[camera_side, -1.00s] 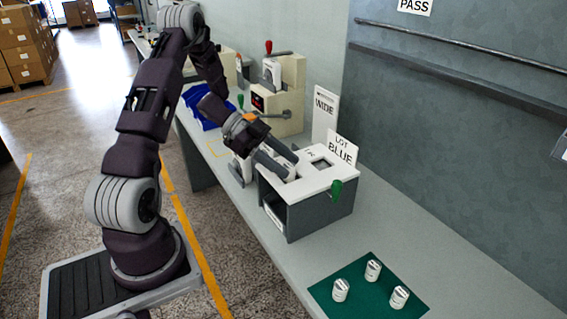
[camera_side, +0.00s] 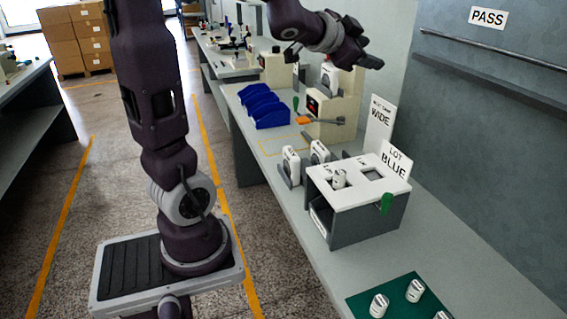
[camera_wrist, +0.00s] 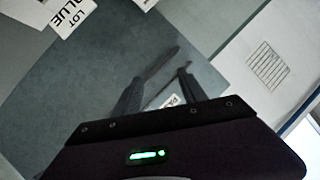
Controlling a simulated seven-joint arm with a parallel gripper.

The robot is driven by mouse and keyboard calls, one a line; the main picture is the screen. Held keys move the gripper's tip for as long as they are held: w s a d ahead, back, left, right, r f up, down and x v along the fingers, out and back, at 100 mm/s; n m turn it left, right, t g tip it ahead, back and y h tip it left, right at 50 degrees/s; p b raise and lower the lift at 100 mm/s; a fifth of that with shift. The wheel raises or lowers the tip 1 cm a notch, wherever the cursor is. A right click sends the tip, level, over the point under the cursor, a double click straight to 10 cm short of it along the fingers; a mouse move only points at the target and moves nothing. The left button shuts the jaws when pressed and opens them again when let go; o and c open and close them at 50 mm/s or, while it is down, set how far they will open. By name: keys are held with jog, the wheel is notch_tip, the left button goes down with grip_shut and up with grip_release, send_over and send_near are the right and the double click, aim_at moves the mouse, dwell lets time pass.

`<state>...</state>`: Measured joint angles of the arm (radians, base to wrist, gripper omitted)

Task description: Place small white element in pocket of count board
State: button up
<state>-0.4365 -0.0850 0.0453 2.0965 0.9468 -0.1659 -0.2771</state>
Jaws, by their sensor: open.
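My gripper (camera_side: 374,60) is raised above the bench at the back, open and empty. Its spread fingers also show in the wrist view (camera_wrist: 180,68), with only wall behind them. A small white cylinder (camera_side: 339,179) stands upright in the left opening of a white-topped grey box (camera_side: 372,218). The box's right opening (camera_side: 371,174) looks empty. More small white cylinders stand on a green mat (camera_side: 360,302) in front, including one at left (camera_side: 379,305) and one behind it (camera_side: 415,290). I cannot tell which thing is the count board.
Signs reading WIDE (camera_side: 379,120) and LOT BLUE (camera_side: 395,162) stand behind the box. The bench between box and mat is clear.

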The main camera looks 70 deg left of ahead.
jog(key=s+d+f+n+g+h, duration=0.1)
jog(key=s+d+f+g, duration=0.3)
jog(key=s+d, duration=0.6)
jog(key=s+d+f+n+g+h, duration=0.2)
jog(key=s+d+f, duration=0.4)
jog(key=s, duration=1)
jog(key=d+g+h, duration=0.1)
jog(key=d, duration=0.2)
jog(key=shift+s+d+f+g+h, duration=0.3)
jog(key=shift+s+d+f+g, duration=0.05)
jog(key=shift+g, duration=0.05)
